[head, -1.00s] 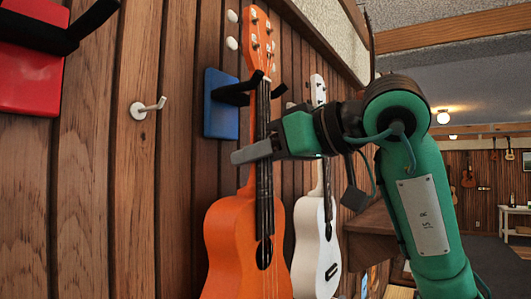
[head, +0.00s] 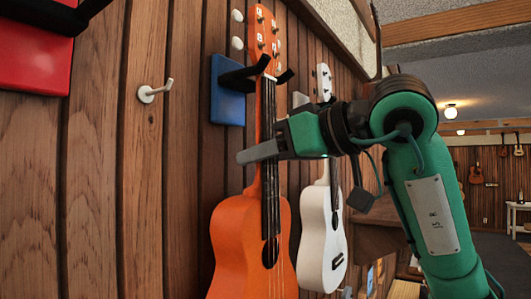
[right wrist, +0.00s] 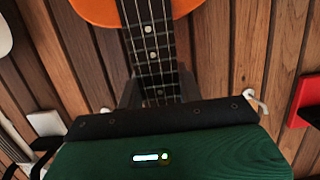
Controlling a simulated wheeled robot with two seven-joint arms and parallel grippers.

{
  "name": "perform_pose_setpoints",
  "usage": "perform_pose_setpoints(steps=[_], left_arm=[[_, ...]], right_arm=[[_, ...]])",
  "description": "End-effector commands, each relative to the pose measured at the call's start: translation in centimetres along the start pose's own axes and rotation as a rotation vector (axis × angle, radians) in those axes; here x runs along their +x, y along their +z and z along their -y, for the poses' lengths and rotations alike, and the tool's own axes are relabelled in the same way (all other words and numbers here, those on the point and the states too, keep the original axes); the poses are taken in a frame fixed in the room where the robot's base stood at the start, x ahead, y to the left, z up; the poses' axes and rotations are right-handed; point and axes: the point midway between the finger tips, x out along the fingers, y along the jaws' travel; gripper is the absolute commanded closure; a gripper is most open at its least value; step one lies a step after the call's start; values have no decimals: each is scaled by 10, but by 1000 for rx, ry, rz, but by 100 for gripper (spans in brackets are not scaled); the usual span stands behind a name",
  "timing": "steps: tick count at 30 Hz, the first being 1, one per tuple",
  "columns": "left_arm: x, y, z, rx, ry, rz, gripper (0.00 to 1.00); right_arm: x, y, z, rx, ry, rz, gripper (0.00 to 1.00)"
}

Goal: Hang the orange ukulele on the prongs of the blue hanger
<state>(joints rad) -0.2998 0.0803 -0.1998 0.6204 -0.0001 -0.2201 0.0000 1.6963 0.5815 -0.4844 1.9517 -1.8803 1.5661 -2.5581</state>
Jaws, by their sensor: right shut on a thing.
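The orange ukulele (head: 228,238) hangs upright in front of the wood wall, its body low and its headstock (head: 262,35) high. The blue hanger (head: 228,92) is on the wall behind its neck. The hanger's black prongs (head: 243,74) show on both sides of the neck just under the headstock; whether they touch it I cannot tell. My right gripper (head: 262,152) is shut on the neck below the prongs. In the right wrist view, its dark fingers (right wrist: 158,92) lie on either side of the fretted neck (right wrist: 150,45). My left gripper is not in view.
A white ukulele (head: 318,235) hangs close behind on the right. A red hanger (head: 38,55) and a small white hook (head: 155,91) are on the wall to the left.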

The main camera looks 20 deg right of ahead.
Motion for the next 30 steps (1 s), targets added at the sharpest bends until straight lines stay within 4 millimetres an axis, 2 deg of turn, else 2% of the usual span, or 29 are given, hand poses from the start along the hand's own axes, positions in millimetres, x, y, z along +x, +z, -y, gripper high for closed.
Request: perform_pose_setpoints(steps=[9,10,13,30], left_arm=[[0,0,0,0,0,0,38],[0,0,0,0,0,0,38],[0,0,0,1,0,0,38],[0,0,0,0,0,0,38]], right_arm=[[0,0,0,0,0,-2,100],[0,0,0,0,0,-2,60],[0,0,0,0,0,-2,40],[0,1,0,0,0,0,38]])
